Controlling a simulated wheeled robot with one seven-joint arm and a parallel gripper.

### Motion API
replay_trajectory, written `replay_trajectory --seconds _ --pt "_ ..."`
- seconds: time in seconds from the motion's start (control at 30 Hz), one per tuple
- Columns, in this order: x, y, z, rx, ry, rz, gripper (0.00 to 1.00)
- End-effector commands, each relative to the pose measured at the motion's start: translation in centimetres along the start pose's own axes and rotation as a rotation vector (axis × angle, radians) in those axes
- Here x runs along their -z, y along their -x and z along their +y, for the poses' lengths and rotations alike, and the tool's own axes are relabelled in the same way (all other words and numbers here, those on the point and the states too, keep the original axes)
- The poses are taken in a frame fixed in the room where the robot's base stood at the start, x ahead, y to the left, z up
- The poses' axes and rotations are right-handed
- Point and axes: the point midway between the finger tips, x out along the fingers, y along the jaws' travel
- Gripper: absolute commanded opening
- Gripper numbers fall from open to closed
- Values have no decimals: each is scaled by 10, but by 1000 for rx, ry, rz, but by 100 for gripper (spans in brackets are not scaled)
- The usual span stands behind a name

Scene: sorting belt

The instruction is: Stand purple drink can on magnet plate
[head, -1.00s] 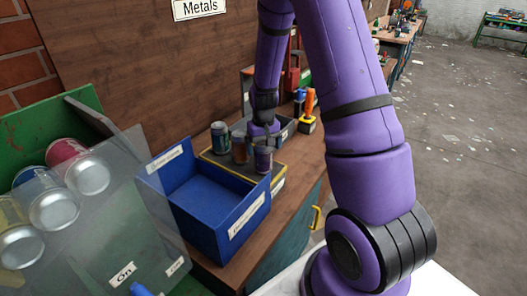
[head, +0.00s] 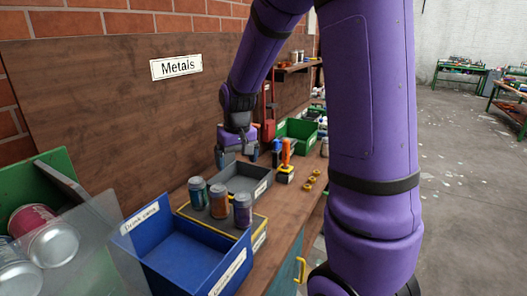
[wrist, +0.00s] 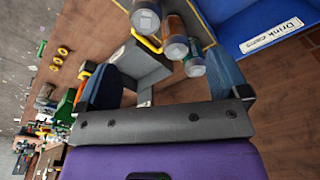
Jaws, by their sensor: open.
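The purple drink can (head: 242,210) stands upright at the near right end of a row of three cans on the yellow-edged magnet plate (head: 259,230). It also appears at the top of the wrist view (wrist: 145,16). Next to it stand an orange-brown can (head: 219,202) and a teal can (head: 197,191), both upright. My gripper (head: 237,157) is open and empty, behind the cans, near the grey tray and apart from the purple can. In the wrist view nothing sits between its fingers (wrist: 165,85).
A blue drink cans bin (head: 185,255) stands in front of the plate. A grey tray (head: 243,180) and a green bin (head: 298,131) lie behind. An orange-handled tool (head: 286,155) and small yellow rings (head: 311,182) are on the bench to the right. Cans (head: 50,240) lie in a chute at left.

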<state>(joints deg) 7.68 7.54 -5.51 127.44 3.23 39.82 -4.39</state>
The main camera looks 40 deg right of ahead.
Motion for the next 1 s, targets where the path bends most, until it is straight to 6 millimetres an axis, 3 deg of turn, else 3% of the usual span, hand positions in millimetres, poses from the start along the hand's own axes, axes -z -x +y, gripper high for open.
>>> replay_trajectory --seconds 0.03,0.2,0.5,0.8,1.0 --pt "-10 19 -6 5 12 26 93" --pt "-45 66 -23 18 47 91 93" --pt "-118 129 -43 32 111 206 93" --pt "-195 163 -52 37 168 317 93" --pt "-224 169 -52 36 187 358 93"
